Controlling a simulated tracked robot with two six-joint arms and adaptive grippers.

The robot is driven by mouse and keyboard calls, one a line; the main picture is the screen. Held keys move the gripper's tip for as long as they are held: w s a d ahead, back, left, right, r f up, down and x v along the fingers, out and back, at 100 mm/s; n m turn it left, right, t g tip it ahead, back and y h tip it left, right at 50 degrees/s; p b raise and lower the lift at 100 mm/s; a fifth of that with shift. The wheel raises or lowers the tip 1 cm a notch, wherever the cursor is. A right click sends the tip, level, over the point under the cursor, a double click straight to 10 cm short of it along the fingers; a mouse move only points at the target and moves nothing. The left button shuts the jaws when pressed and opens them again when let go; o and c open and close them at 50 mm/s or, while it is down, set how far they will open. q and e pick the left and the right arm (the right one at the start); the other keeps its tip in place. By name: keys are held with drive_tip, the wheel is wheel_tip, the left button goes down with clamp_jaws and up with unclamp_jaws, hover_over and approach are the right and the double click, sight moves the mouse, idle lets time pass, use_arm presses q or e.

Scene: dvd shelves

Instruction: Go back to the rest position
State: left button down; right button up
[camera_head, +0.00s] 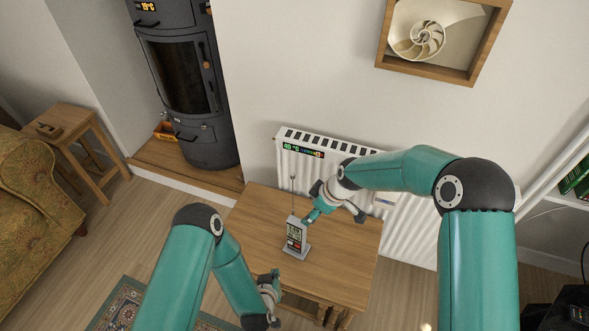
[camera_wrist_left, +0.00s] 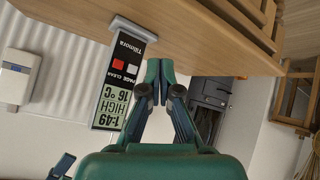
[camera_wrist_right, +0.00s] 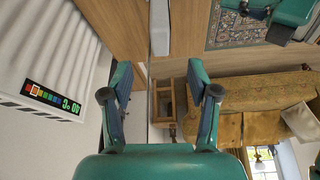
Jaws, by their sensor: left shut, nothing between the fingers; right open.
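A grey upright display device (camera_head: 295,236) with a thin antenna stands on the wooden table (camera_head: 250,215). In the left wrist view the device (camera_wrist_left: 120,85) shows its screen, a red and a white button, upside down. My left gripper (camera_head: 272,284) is low at the table's front edge, its tips together and empty in the left wrist view (camera_wrist_left: 160,72). My right gripper (camera_head: 313,213) is just behind and right of the device. In the right wrist view (camera_wrist_right: 160,78) its fingers are apart, and a narrow grey side, seemingly the device's, shows beyond them.
A white radiator (camera_head: 330,165) with a temperature strip stands behind the table. A black stove (camera_head: 190,85) is at the back left, a wooden stool (camera_head: 75,140) and a patterned sofa (camera_head: 35,205) at the left. A rug (camera_head: 125,305) lies on the floor at front left.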

use_arm(q)
drive_tip(key=w+a+r+n, duration=0.1)
drive_tip(key=w+a+r, duration=0.1)
drive_tip(key=a+r, duration=0.6)
use_arm(e)
drive_tip(key=s+d+f+m+g, duration=0.1)
drive_tip(key=s+d+f+m, duration=0.1)
drive_tip(key=s+d+f, duration=0.4)
drive_tip(key=s+d+f+m+g, duration=0.2)
drive_tip(key=s+d+f, duration=0.15)
drive_tip(key=s, duration=0.55)
drive_tip(key=s+f+m+t, duration=0.1)
drive_tip(key=s+m, duration=0.9)
drive_tip(key=s, duration=0.1)
drive_tip(key=shift+s+a+f+m+t, duration=0.25)
drive_tip(key=shift+s+a+m+t, duration=0.05)
drive_tip(key=c, duration=0.3)
use_arm(q)
drive_tip(key=s+d+m+g+h, duration=0.1)
drive_tip(key=s+d+g+h, duration=0.1)
drive_tip(key=s+g, duration=0.7)
drive_tip(key=s+d, duration=0.1)
drive_tip(key=s, duration=0.7)
drive_tip(key=shift+d+r+h, duration=0.2)
drive_tip(key=shift+r+h, duration=0.1)
drive_tip(key=shift+r, duration=0.1)
use_arm(e)
drive_tip(key=shift+d, duration=0.1)
drive_tip(key=shift+c, duration=0.3)
